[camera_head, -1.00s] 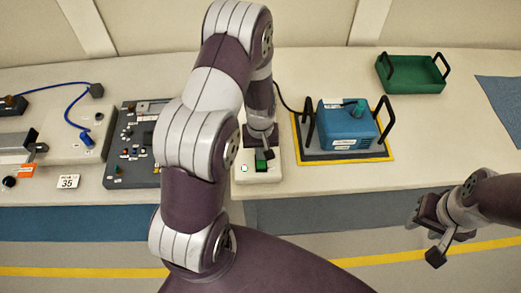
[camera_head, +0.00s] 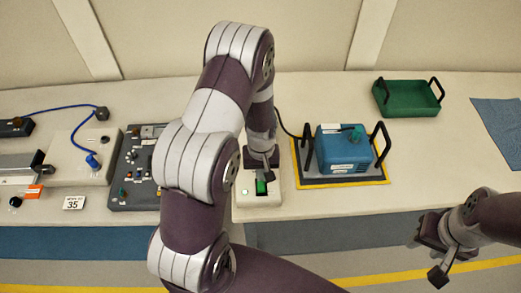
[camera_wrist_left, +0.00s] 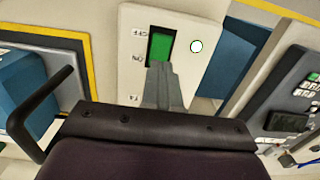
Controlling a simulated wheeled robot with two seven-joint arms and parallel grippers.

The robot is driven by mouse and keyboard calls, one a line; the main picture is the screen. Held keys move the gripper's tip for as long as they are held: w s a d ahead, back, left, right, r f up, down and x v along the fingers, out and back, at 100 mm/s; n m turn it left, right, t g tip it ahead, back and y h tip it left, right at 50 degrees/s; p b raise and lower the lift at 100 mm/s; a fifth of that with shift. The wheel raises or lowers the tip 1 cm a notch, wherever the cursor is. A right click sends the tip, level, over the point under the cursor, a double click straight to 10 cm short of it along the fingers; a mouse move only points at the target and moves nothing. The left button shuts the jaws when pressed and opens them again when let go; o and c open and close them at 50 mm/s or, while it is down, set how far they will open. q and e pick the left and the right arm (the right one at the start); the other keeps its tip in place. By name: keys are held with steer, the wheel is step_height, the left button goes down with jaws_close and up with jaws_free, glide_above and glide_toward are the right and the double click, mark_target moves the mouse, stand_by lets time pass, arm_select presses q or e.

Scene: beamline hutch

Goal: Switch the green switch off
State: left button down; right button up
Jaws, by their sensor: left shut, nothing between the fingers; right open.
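The green switch (camera_head: 261,187) sits on a pale switch box (camera_head: 244,201) near the table's front edge. In the left wrist view the green switch (camera_wrist_left: 160,46) stands in a dark slot on the white box face (camera_wrist_left: 205,75), with a round white lamp (camera_wrist_left: 196,46) beside it. My left gripper (camera_head: 262,172) is shut and empty. Its fingertips (camera_wrist_left: 158,68) are at the lower end of the switch in the wrist view; I cannot tell whether they touch it. My right gripper (camera_head: 428,252) is open and empty, in front of the table at the right.
A blue device (camera_head: 343,149) with black handles stands on a yellow-edged mat (camera_head: 312,184) right of the box. A dark control panel (camera_head: 126,190) lies to the left. A green tray (camera_head: 407,98) stands at the back right. The front right tabletop (camera_head: 440,165) is clear.

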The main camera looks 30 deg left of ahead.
arm_select(q)
steer(key=shift+w+a+r+b, duration=0.15)
steer(key=shift+r+b, duration=0.2)
steer(key=shift+r, duration=0.3)
steer(key=shift+w+a+r+b, duration=0.15)
steer(key=shift+r+b, duration=0.2)
steer(key=shift+r, duration=0.25)
step_height(320, 180, up, 8)
steer(key=w+b, duration=0.1)
steer(key=shift+a, duration=0.3)
arm_select(e)
steer(key=shift+f, duration=0.25)
arm_select(q)
steer(key=shift+w, duration=0.15)
